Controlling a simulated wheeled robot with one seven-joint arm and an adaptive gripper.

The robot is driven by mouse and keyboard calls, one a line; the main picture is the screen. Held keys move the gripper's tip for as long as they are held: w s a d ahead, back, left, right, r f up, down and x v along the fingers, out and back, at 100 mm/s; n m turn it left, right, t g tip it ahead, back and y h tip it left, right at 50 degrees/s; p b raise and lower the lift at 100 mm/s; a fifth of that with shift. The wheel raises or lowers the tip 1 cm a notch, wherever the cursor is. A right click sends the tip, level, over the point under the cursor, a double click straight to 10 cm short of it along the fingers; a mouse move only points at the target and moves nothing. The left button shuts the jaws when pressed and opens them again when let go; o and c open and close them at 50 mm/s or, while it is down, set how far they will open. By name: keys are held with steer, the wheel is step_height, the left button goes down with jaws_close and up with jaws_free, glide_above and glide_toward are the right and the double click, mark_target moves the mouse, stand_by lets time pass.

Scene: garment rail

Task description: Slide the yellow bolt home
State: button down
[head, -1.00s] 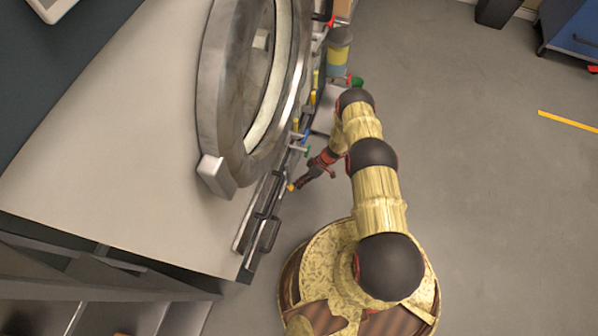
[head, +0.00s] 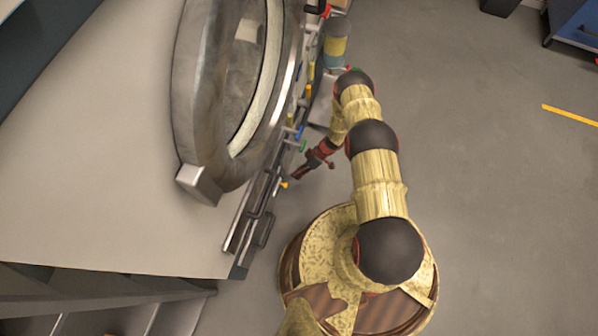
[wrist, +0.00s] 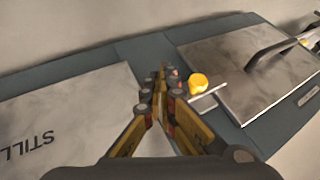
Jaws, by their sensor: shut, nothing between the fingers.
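The yellow bolt shows in the wrist view as a round yellow knob (wrist: 198,83) with a thin grey bar beside it, next to a metal plate. In the head view it is a small yellow spot (head: 284,185) at the edge of the panel. My gripper (wrist: 167,82) is shut and empty, its fingertips just left of the knob in the wrist view. In the head view my gripper (head: 295,177) is beside the panel edge, close to the yellow spot. I cannot tell whether it touches the knob. The bolt's far end and its socket cannot be made out.
A large round metal door ring (head: 198,100) stands on the pale panel (head: 100,160). Small coloured handles line the panel edge, with a dark bar handle (head: 265,228) nearer. A plate with lettering (wrist: 65,125) and a metal plate with a handle (wrist: 245,70) flank my gripper. Open floor lies right.

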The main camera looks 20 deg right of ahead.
steer(key=p+v, duration=0.3)
steer(key=v, duration=0.7)
steer(key=shift+d, duration=0.15)
steer(key=shift+w+f, duration=0.1)
